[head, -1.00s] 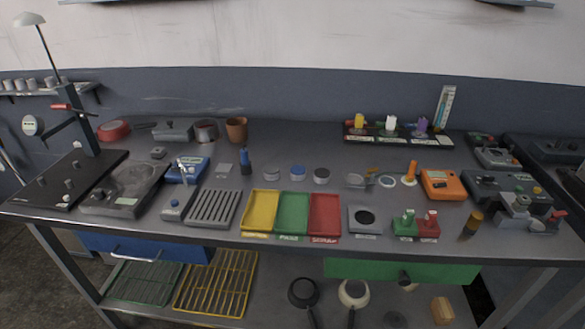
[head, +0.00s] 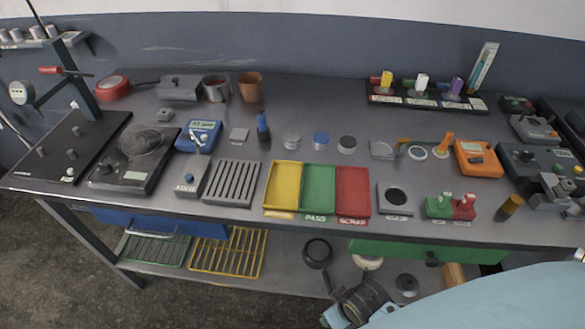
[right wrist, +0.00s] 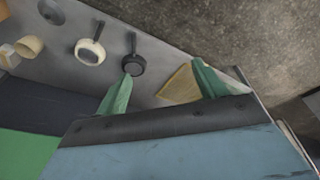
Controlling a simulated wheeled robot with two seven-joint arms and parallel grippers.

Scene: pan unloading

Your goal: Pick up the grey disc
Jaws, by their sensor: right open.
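The grey disc (head: 291,141) appears to be the plain grey one at the left of a row of three small round discs on the bench. Beside it stand a blue-topped disc (head: 321,139) and a dark-topped disc (head: 347,144). My right arm enters the head view at the lower right, below the bench front and well away from the disc; its fingertips are not clear there. In the right wrist view my right gripper (right wrist: 162,88) shows two green fingers spread apart, with nothing visibly held. The disc is not seen in that view. My left gripper is out of view.
Yellow, green and red trays (head: 318,188) lie in front of the discs. A blue bottle (head: 262,128) stands left of them, and a glass-like square (head: 382,150) lies right. The bench behind the discs is clear. Pans (right wrist: 133,65) sit on the lower shelf near my right gripper.

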